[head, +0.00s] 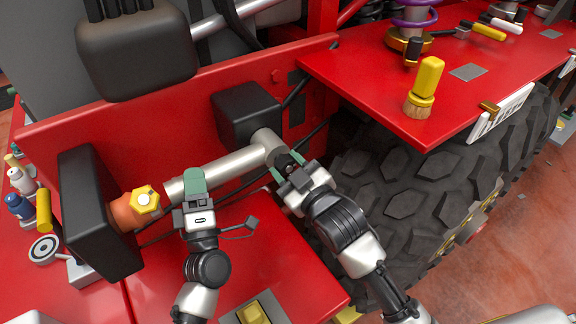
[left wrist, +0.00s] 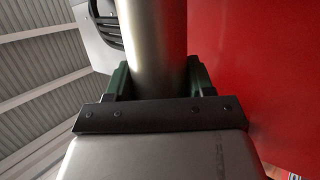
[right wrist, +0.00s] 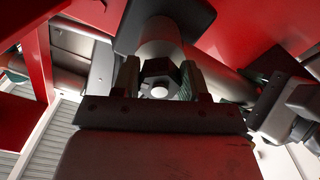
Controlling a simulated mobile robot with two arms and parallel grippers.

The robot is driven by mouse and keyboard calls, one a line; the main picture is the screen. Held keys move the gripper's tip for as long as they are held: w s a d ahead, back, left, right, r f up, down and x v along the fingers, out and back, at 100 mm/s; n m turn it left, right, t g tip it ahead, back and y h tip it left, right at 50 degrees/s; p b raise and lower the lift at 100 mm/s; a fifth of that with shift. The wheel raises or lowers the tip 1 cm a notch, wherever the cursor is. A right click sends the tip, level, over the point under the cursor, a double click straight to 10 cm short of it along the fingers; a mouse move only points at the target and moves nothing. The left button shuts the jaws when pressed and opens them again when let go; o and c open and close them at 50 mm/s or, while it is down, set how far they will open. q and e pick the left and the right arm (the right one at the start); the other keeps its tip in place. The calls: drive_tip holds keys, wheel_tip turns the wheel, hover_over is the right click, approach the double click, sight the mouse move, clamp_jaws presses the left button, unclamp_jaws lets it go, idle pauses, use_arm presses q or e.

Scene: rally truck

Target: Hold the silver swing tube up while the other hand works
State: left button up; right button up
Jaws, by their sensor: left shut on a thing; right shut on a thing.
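The silver swing tube (head: 226,168) runs at a slant across the red panel, from an orange fitting with a yellow hex knob (head: 146,199) to an elbow end by a black block. My left gripper (head: 194,182) is shut around the tube near the orange fitting. In the left wrist view the tube (left wrist: 152,45) passes between the green fingers. My right gripper (head: 287,168) is at the elbow end, shut on a dark hex nut (right wrist: 159,84) with a light round centre. The fingers partly hide the nut in the head view.
A black block (head: 246,112) stands behind the elbow, and a black plate (head: 97,212) beside the orange fitting. A large tyre (head: 420,200) lies close right of my right arm. Bottles (head: 20,180) stand at far left.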

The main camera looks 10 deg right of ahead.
drive_tip(key=shift+s+f+m, duration=0.1)
drive_tip(key=shift+f+m, duration=0.05)
drive_tip(key=shift+m, duration=0.75)
drive_tip(key=o, duration=0.9)
drive_tip(key=v, duration=1.2)
